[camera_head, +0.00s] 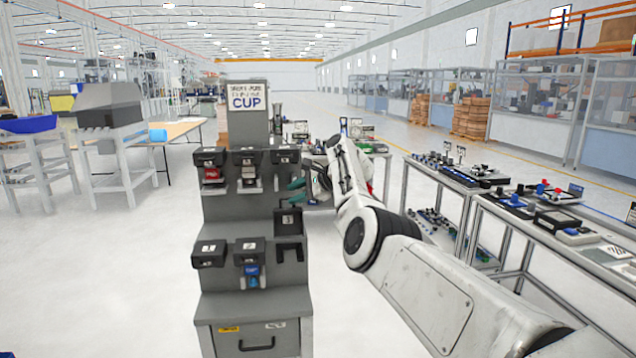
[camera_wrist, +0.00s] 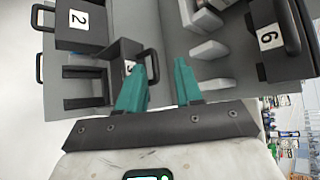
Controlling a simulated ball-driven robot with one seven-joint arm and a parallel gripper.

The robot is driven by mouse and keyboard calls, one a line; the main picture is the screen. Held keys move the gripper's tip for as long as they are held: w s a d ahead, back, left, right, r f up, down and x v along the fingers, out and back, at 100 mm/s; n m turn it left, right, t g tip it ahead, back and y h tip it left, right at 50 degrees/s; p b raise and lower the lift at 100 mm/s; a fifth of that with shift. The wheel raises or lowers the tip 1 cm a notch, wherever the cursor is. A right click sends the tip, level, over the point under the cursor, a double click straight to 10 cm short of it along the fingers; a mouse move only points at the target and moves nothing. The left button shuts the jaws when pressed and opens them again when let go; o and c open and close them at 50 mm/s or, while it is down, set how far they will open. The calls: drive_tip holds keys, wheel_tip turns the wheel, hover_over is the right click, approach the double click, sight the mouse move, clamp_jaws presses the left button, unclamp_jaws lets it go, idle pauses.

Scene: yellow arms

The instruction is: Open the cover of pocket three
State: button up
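The dark grey pocket stand (camera_head: 226,205) is in front of me, with a row of black covers above and another below.
Cover two (camera_wrist: 80,20) is beside cover three, and cover six (camera_wrist: 268,38) is to the right in the wrist view. A red item (camera_head: 212,174) and a blue item (camera_head: 252,276) sit in other pockets. Tables with parts (camera_head: 480,180) stand at the right.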

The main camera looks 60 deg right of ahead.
drive_tip(key=b+v, duration=0.1)
drive_tip(key=v, duration=0.8)
drive_tip(key=shift+b, duration=0.35)
drive_tip(key=shift+w+f, duration=0.1)
drive_tip(key=shift+f, duration=0.1)
